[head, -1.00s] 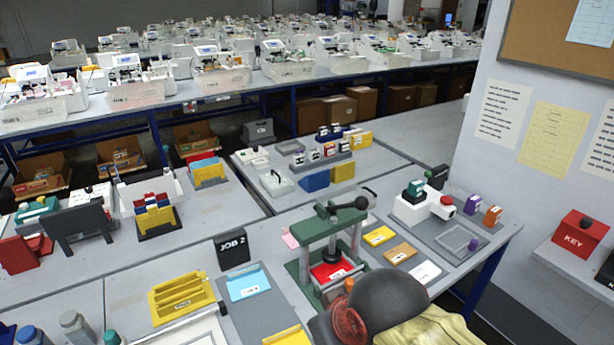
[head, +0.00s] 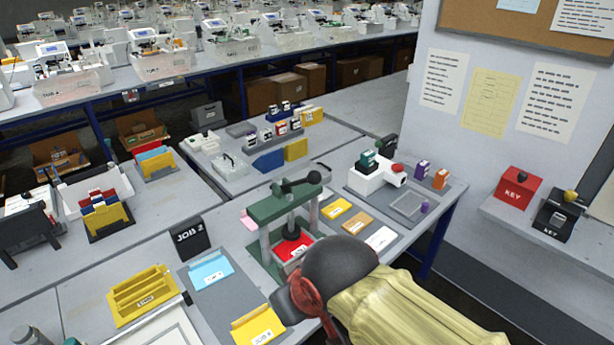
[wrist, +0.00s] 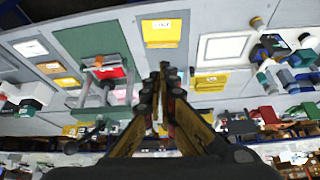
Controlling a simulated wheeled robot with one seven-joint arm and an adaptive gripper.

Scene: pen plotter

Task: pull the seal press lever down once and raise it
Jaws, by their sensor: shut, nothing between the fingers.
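The seal press (head: 270,208) has a green frame on light posts, with a dark ram over a red pad (head: 293,247). Its lever (head: 297,184) points right along the top, near level, and ends in a black ball knob (head: 314,177). In the wrist view the press's green base (wrist: 75,42) is at upper left, and the knob (wrist: 71,147) is at lower left. My gripper (wrist: 163,72) is shut and empty, to the right of the press in that view and apart from the lever. In the head view my arm hides the fingertips.
Yellow, tan and white cards (head: 357,222) lie on a mat right of the press. A white device with a red button (head: 380,178) stands beyond them. Left are a JOB 2 sign (head: 190,237), a blue card (head: 212,271) and a yellow tray (head: 143,294).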

